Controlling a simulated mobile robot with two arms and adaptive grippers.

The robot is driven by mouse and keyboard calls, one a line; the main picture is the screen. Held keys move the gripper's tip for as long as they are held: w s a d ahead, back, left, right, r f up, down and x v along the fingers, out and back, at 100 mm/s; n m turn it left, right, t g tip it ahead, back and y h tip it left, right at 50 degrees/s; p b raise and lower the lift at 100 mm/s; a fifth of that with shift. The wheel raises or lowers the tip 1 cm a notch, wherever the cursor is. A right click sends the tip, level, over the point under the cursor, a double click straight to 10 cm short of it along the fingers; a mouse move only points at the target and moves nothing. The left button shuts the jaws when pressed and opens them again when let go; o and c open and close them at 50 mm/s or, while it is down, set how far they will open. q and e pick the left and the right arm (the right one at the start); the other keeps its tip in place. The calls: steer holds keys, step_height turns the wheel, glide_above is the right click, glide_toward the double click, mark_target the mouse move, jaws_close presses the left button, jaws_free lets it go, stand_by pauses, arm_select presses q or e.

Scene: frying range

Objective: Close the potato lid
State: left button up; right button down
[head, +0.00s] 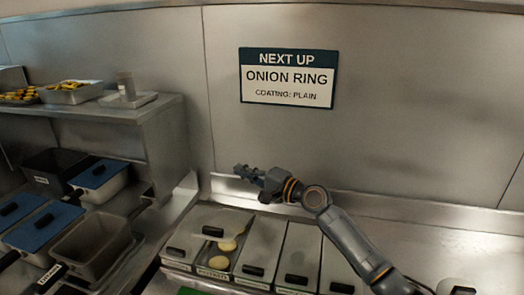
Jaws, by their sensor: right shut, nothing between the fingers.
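The open bin (240,245) is in the row of metal bins at the bottom centre. Pale yellow round pieces (219,262) show in it, and the label on its front is too small to read surely. A metal lid with a black handle (213,231) sits toward the back left of this opening, uncovering its front part. My right gripper (240,170) comes in from the right and is shut and empty. It is in the air behind and above the bins, apart from the lid. My left gripper is not in view.
Neighbouring bins with closed metal lids (260,248) and black handles stand on both sides. Blue-lidded containers (42,226) and an open dark pan (92,246) are at left. A shelf (150,112) holds trays of food. The counter at right is mostly clear.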

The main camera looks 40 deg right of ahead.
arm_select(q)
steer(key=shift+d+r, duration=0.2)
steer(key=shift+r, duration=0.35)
arm_select(e)
steer(key=s+a+f, duration=0.4)
steer(key=a+f, duration=0.1)
steer(key=a, duration=0.1)
steer(key=shift+s+a, duration=0.15)
steer(key=shift+s, duration=0.2)
steer(key=shift+f, duration=0.1)
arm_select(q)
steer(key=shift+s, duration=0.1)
